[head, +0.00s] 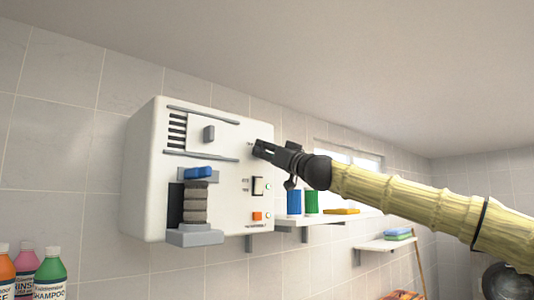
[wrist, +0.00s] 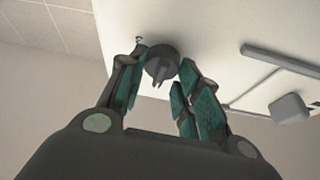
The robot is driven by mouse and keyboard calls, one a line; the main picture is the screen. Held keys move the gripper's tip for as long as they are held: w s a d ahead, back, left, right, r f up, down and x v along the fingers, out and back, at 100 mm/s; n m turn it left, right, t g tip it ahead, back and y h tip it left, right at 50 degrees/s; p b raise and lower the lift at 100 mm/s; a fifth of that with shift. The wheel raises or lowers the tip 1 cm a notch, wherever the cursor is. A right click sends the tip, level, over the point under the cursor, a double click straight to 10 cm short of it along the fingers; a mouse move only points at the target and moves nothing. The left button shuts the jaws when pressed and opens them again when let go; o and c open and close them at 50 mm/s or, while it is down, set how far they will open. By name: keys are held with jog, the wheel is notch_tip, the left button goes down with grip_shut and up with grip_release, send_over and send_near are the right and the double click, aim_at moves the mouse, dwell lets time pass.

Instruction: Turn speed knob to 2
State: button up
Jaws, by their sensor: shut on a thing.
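A white wall-mounted machine (head: 140,180) fills the middle of the head view. The dark round speed knob (wrist: 160,62) sits on its white face in the wrist view, with a narrow ridge across it. My gripper (head: 262,150) reaches the upper right of the machine's front from the right. In the wrist view its green-padded fingers (wrist: 163,72) are on either side of the knob, shut on it. My gripper hides the knob in the head view. The marks around the knob are too small to read, so its setting cannot be told.
Below my gripper, the machine has a rocker switch (head: 258,186) and an orange button (head: 257,216). A grey sliding handle (head: 209,133) is at upper left. Shampoo bottles (head: 50,270) stand at lower left. A wall shelf (head: 300,222) holds blue and green items, right of the machine.

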jog(key=m+t+h, duration=0.1)
jog(key=m, duration=0.2)
jog(key=shift+a+f+b, duration=0.1)
jog(key=shift+a+b, duration=0.05)
jog(key=shift+b, duration=0.25)
jog(key=m+h, duration=0.1)
jog(key=m, duration=0.1)
jog(key=m+h+p, duration=0.1)
jog(key=m+h, duration=0.1)
jog(key=m, duration=0.1)
jog(key=shift+s+a+t, duration=0.1)
jog(key=shift+t, duration=0.3)
jog(key=shift+m+h+p, duration=0.7)
jog(key=shift+m+p, duration=0.2)
jog(key=shift+m, duration=0.7)
jog(key=shift+m+h+p, duration=0.7)
jog(key=shift+m+p, duration=0.15)
jog(key=shift+m, duration=0.75)
